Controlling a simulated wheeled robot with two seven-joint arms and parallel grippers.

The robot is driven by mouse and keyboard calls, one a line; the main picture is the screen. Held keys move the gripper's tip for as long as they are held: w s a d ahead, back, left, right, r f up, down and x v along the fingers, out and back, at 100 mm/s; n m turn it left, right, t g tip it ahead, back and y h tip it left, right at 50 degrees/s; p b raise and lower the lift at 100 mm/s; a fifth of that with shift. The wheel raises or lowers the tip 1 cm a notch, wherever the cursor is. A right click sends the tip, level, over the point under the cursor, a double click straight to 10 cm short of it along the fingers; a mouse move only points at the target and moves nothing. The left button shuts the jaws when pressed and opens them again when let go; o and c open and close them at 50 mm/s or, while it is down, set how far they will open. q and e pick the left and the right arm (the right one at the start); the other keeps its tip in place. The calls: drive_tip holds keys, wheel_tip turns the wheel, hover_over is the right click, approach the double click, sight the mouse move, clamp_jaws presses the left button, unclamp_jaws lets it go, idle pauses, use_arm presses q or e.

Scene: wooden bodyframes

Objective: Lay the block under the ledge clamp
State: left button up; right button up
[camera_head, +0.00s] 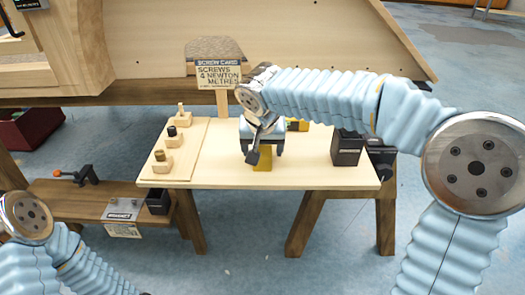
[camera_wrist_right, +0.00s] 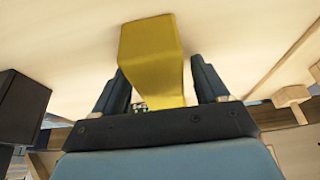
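The yellow block (camera_head: 262,165) is at the pale bench top, under my right gripper (camera_head: 263,150). In the right wrist view the yellow block (camera_wrist_right: 150,45) lies between the two dark fingers of the right gripper (camera_wrist_right: 160,75). A dark clamp with an orange tip (camera_head: 75,175) stands on the low wooden ledge (camera_head: 75,200) at the left. My left arm shows at the lower left, but its gripper is out of view.
A black box (camera_head: 347,148) stands at the bench's right. A pale board (camera_head: 183,172) with several small pegged wooden pieces lies at its left. A screw sign (camera_head: 219,75) stands behind. A small black box (camera_head: 158,201) and a labelled plate (camera_head: 123,210) are on the ledge.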

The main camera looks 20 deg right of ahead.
drive_tip(key=c, duration=1.1)
drive_tip(key=shift+r+p, duration=0.45)
drive_tip(key=shift+r, duration=0.1)
wheel_tip(320, 180, up, 3)
drive_tip(key=shift+r+p, duration=0.1)
drive_tip(key=shift+p, duration=0.25)
drive_tip(key=s+a+r, duration=0.1)
drive_tip(key=s+r, duration=0.2)
drive_tip(key=s, duration=0.1)
drive_tip(key=s+a+r, duration=0.1)
drive_tip(key=s+r, duration=0.2)
drive_tip(key=s, duration=0.2)
drive_tip(key=s+a+r, duration=0.2)
drive_tip(key=s+r, duration=0.1)
drive_tip(key=s, duration=0.1)
drive_tip(key=shift+s+r+p, duration=0.15)
drive_tip(key=shift+s+p, duration=0.1)
drive_tip(key=shift+p, duration=0.15)
